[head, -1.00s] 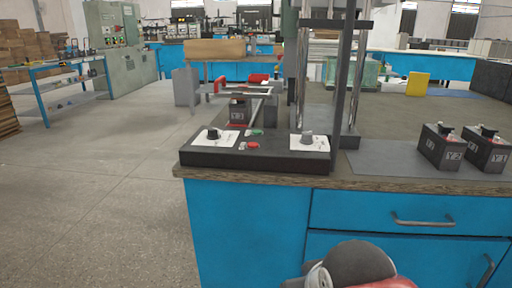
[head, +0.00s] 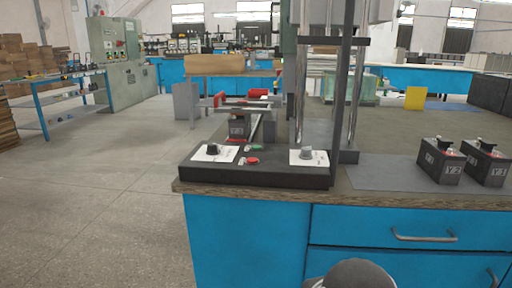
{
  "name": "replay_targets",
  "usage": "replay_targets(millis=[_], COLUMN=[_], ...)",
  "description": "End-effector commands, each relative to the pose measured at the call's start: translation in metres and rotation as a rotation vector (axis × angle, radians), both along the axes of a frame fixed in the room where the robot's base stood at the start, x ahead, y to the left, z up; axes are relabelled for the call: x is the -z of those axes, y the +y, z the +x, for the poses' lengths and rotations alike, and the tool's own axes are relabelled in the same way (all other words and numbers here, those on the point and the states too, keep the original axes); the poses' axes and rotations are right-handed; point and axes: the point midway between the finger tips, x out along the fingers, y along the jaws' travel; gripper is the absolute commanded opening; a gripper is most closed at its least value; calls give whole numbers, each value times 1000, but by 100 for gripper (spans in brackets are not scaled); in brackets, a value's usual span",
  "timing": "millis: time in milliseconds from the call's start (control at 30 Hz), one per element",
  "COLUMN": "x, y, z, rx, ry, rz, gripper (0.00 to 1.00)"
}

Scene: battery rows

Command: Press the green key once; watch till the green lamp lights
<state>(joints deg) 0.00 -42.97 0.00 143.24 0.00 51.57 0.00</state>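The green key (head: 257,147) is a small green button on the black control panel (head: 280,178) at the front of the bench machine. I cannot make out a lit green lamp. My gripper is not in view; only a dark rounded part of my arm shows at the bottom edge.
A dark battery (head: 238,129) sits in the machine behind the panel. Two labelled batteries (head: 440,162) (head: 486,164) stand on a grey mat (head: 384,177) at right. A dark upright post (head: 345,90) rises beside the panel. The floor at left is clear.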

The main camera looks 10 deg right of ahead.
Motion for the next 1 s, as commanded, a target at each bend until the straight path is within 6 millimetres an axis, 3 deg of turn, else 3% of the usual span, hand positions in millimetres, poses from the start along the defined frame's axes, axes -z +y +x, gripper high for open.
replay_targets(millis=[33, 300, 1000], x=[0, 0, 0], y=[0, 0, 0], z=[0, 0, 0], rx=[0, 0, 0], ry=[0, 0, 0], rz=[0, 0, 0], gripper=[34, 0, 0])
